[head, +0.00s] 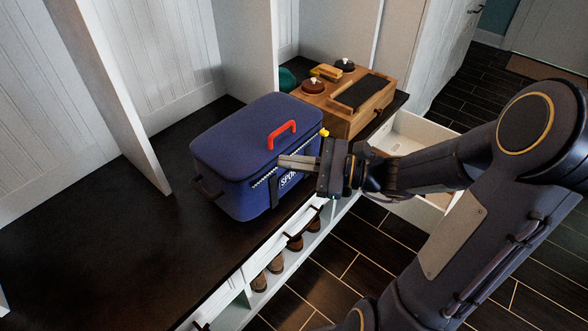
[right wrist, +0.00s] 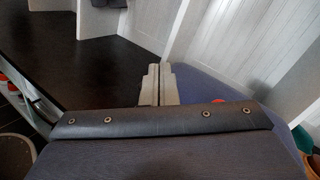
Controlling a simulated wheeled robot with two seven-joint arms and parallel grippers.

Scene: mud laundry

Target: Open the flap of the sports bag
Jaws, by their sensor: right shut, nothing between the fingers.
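The dark blue sports bag (head: 225,150) stands upright on the dark bench, its top flap lying closed. A red handle (head: 281,134) arches on the top, and a zipper track runs along the front side under the flap edge. A small yellow piece (head: 324,132) shows at the bag's right end. My right gripper (head: 283,162) is shut and empty, its fingers pointing left along the bag's front near the zipper line. I cannot tell whether they touch it. In the right wrist view the shut fingers (right wrist: 160,70) show in front of the blue bag (right wrist: 200,86). My left gripper is out of view.
A wooden box (head: 345,120) with brushes and round tins stands right of the bag. An open white drawer (head: 415,135) lies beyond my right wrist. White dividers (head: 105,85) rise behind. The bench (head: 90,235) is clear to the left; shoes (head: 275,264) sit below it.

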